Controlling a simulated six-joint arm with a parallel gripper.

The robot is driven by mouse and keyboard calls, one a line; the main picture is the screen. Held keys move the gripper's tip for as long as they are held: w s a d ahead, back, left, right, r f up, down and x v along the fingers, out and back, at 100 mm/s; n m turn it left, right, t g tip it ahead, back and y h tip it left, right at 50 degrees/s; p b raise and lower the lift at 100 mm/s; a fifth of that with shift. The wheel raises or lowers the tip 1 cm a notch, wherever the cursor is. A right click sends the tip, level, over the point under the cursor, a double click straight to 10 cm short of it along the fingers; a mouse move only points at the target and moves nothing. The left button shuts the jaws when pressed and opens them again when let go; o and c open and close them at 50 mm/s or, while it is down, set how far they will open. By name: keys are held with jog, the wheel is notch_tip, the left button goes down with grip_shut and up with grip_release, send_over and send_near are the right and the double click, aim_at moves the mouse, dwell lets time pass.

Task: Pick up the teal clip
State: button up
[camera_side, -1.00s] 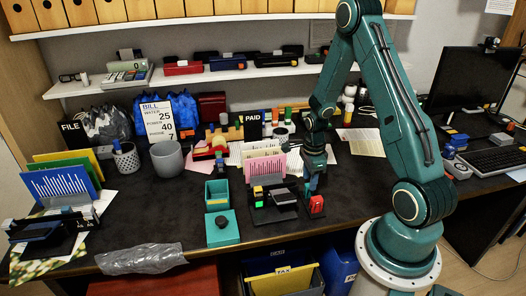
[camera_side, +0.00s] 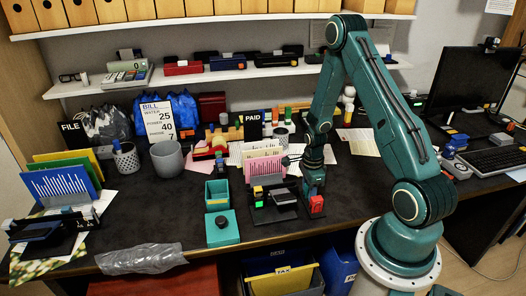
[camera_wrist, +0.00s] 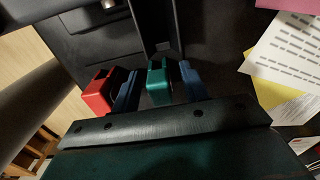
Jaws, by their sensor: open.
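The teal clip (camera_wrist: 158,82) stands between the two blue fingers of my gripper (camera_wrist: 157,90) in the wrist view. The fingers are open, with a narrow gap showing on each side of the clip. A red clip (camera_wrist: 99,90) is just outside the left finger. In the side view my gripper (camera_side: 314,189) points down at the front of the desk, right beside the red clip (camera_side: 317,205). I cannot make out the teal clip there; the gripper seems to hide it.
A black device (camera_side: 272,206) with a green light stands left of my gripper. A teal box (camera_side: 217,194) and a teal lidded block (camera_side: 222,229) are further left. Pink sheets (camera_side: 263,164) stand behind. The desk's front edge is close.

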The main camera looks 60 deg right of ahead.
grip_shut()
jog(key=shift+r, duration=0.25)
dwell(0.3)
notch_tip(320, 180, up, 20)
jog(key=shift+f, duration=0.2)
dwell(0.6)
dwell(0.5)
